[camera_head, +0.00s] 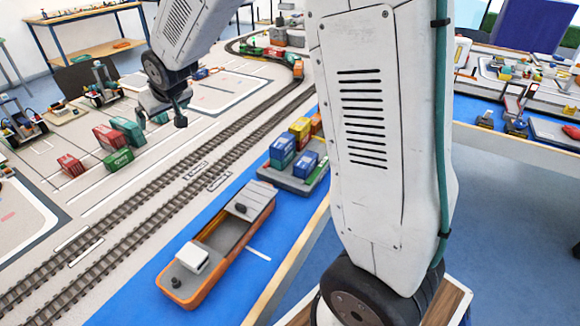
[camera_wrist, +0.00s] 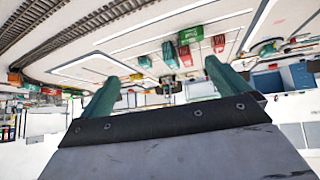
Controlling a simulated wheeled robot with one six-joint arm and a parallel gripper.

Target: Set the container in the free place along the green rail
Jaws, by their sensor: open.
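My gripper (camera_head: 161,119) hangs above the left part of the layout in the head view. In the wrist view its two green fingers (camera_wrist: 161,72) are spread apart with nothing between them. Several containers stand on the pale board beyond them: a green one (camera_head: 118,160), a teal one (camera_head: 128,130), a red one (camera_head: 105,138) and another red one (camera_head: 70,165). The wrist view also shows a green container (camera_wrist: 190,36) and a red one (camera_wrist: 219,43). I cannot tell which container is meant.
Dark railway tracks (camera_head: 150,202) cross the board diagonally. An orange ship (camera_head: 220,245) lies on blue, near a grey platform with blue containers (camera_head: 283,150) and a yellow one (camera_head: 300,130). Crane models (camera_head: 103,88) stand at the left. My arm hides the middle right.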

